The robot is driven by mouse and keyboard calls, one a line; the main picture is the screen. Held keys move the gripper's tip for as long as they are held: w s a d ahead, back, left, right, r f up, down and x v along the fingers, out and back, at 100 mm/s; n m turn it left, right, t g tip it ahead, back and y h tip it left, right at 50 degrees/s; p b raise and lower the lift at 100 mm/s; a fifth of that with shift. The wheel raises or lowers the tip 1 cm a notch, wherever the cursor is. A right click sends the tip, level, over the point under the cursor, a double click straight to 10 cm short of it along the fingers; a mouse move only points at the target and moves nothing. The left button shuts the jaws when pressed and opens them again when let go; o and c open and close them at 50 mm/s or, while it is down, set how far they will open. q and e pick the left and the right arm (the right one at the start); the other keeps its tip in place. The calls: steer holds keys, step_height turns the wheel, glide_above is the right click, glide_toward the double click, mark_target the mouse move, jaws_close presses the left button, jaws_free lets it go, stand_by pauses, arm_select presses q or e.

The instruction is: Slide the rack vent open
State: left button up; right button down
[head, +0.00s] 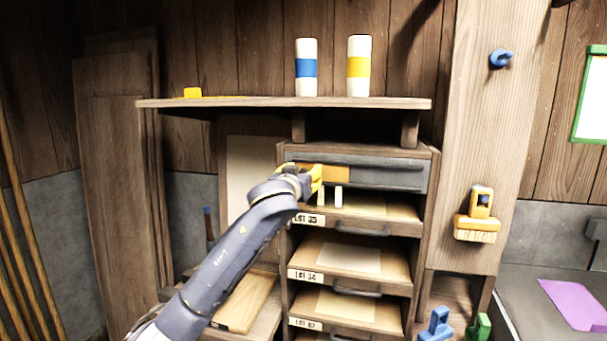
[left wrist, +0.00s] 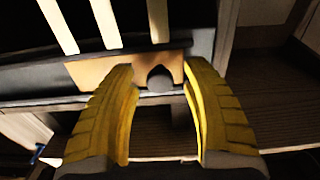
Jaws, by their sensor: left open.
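The rack (head: 433,190) stands in the middle of the head view, with a grey vent panel (head: 390,175) across its top. An orange-brown slide plate (head: 337,174) shows at the panel's left part, partly hidden by my gripper. In the left wrist view the tan plate (left wrist: 98,70) lies just beyond my fingers, with a dark rounded shape (left wrist: 160,78) between them. Contact is unclear. My right gripper is not in view.
Below the vent are labelled drawers (head: 340,255) with handles and pale sheets. A shelf (head: 270,103) overhangs the rack, carrying a blue-banded bottle (head: 306,68) and a yellow-banded bottle (head: 358,66). A brush (head: 478,220) hangs on the post at right.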

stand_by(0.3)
arm_select(q)
jaws_close()
stand_by(0.4)
